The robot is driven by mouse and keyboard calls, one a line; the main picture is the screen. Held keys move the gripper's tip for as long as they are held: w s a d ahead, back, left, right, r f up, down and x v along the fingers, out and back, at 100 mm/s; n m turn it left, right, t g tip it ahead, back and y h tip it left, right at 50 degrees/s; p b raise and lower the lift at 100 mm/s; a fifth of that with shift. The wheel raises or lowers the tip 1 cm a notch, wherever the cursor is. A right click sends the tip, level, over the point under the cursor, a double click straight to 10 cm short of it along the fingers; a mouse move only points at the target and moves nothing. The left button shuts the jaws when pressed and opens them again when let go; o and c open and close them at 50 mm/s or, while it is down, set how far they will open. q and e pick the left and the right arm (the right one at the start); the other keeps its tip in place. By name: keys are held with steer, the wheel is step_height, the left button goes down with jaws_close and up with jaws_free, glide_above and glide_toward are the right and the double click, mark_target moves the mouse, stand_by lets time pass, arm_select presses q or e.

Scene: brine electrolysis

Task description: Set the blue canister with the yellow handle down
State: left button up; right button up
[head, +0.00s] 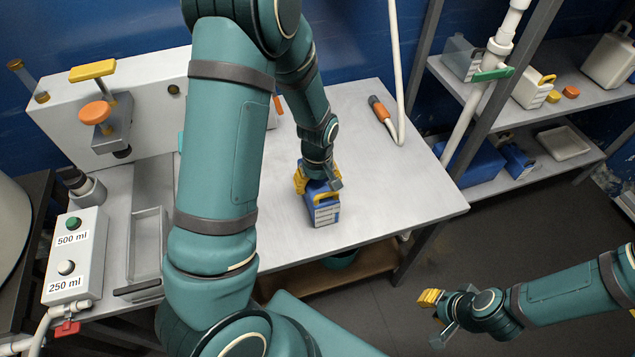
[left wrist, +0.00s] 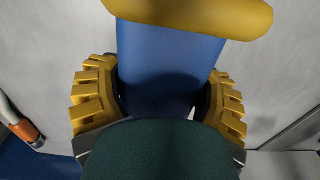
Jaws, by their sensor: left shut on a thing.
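The blue canister with the yellow handle (head: 323,209) is upright at the right part of the grey worktable (head: 400,190), with a pale label on its front. My left gripper (head: 317,184) reaches down over it and is shut on it. In the left wrist view the blue body (left wrist: 165,70) and yellow handle (left wrist: 195,14) show between the yellow fingers (left wrist: 160,100). The canister's base appears at the tabletop; I cannot tell whether it touches. My right gripper (head: 432,318) is off the table at the lower right, above the floor; its finger gap is unclear.
A dispenser with 500 ml and 250 ml buttons (head: 75,255) stands at the left beside a metal tray (head: 147,245). An orange-tipped hose (head: 381,110) lies at the table's back right. Shelves (head: 560,100) with canisters are at the right. The table right of the canister is clear.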

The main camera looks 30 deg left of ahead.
arm_select(q)
steer(key=shift+f, duration=0.15)
steer(key=o, duration=1.3)
step_height(320, 180, up, 12)
steer(key=p, duration=0.3)
steer(key=shift+r, duration=0.2)
steer(key=shift+s, duration=0.1)
